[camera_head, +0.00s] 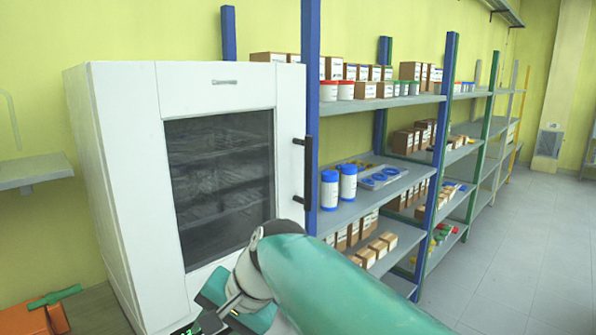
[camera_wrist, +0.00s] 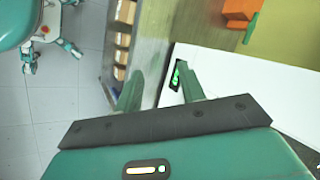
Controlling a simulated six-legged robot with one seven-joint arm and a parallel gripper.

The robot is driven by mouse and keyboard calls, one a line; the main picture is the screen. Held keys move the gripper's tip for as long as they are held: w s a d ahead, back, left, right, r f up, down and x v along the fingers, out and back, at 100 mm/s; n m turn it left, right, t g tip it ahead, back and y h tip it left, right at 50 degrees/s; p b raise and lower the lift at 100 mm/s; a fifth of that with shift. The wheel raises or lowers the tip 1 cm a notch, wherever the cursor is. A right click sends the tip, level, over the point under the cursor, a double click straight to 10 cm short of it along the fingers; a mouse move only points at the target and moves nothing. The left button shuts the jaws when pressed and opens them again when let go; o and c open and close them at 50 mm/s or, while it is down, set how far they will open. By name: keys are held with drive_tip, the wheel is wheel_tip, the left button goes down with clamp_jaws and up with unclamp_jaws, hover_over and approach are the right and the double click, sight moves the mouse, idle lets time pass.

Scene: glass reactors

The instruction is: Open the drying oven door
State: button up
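The white drying oven (camera_head: 120,200) stands at the left with its door (camera_head: 220,90) shut. The door has a dark window (camera_head: 220,180) with racks dimly visible behind it. A black vertical handle (camera_head: 306,175) is on the door's right side. My arm crosses the lower middle in front of the oven, with its end below the handle and apart from it. In the wrist view my gripper (camera_wrist: 160,86) has its two green fingers spread, with nothing between them. The oven's white surface and a small black panel with green marks (camera_wrist: 177,76) show beside the right finger.
A shelf rack (camera_head: 312,120) with boxes and blue-capped jars (camera_head: 348,182) stands close to the handle side. An orange object (camera_head: 36,318) is at the lower left, and a grey wall shelf (camera_head: 35,171) is above it. Open floor (camera_head: 520,260) lies at the right.

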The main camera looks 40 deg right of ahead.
drive_tip(key=w+d+r+m+t+y, duration=0.1)
drive_tip(key=w+d+r+m+t, duration=0.3)
drive_tip(key=d+m, duration=0.45)
drive_tip(key=w+d+r+m+t+y, duration=0.25)
drive_tip(key=d+r+m, duration=0.25)
drive_tip(key=d, duration=0.6)
drive_tip(key=s+d+r+m+t+h, duration=0.2)
drive_tip(key=d+r+m+t, duration=0.15)
drive_tip(key=d, duration=0.65)
drive_tip(key=s+d+r+m+t+h, duration=0.15)
drive_tip(key=d+r+m, duration=0.3)
drive_tip(key=d, duration=0.55)
drive_tip(key=shift+m+t, duration=0.35)
drive_tip(key=x, duration=1.3)
drive_tip(key=shift+a+f, duration=0.3)
drive_tip(key=shift+f, duration=0.05)
drive_tip(key=shift+c, duration=0.4)
clamp_jaws()
